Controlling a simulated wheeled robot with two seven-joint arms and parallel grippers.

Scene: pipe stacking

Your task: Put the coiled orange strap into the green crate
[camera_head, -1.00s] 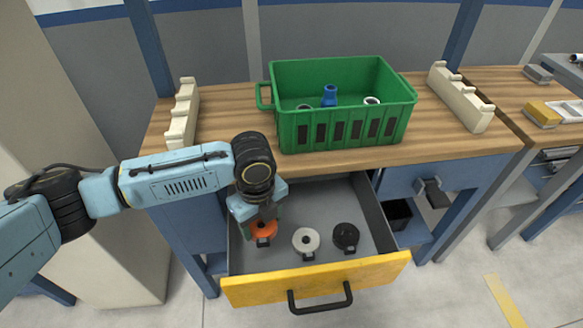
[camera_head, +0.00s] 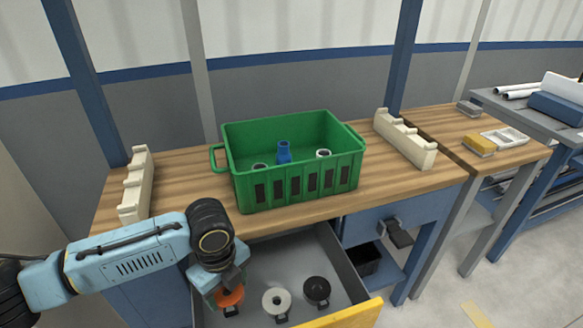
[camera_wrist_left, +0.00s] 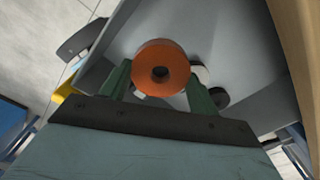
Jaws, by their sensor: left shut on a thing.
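The coiled orange strap (camera_head: 230,297) is in the open drawer, at its left side. My left gripper (camera_head: 226,284) reaches down into the drawer and is shut on the strap. In the left wrist view the orange coil (camera_wrist_left: 161,54) sits between the two green fingers (camera_wrist_left: 160,84). Whether the strap touches the drawer floor cannot be told. The green crate (camera_head: 296,189) stands on the workbench behind the drawer. It holds a blue pipe piece (camera_head: 284,152) and a few white-rimmed round pieces. My right gripper is not in view.
A white coil (camera_head: 276,301) and a black coil (camera_head: 317,290) lie in the drawer (camera_head: 345,318) to the right of the strap. Cream notched racks stand on the bench left (camera_head: 136,187) and right (camera_head: 405,140) of the crate. The bench edge lies between drawer and crate.

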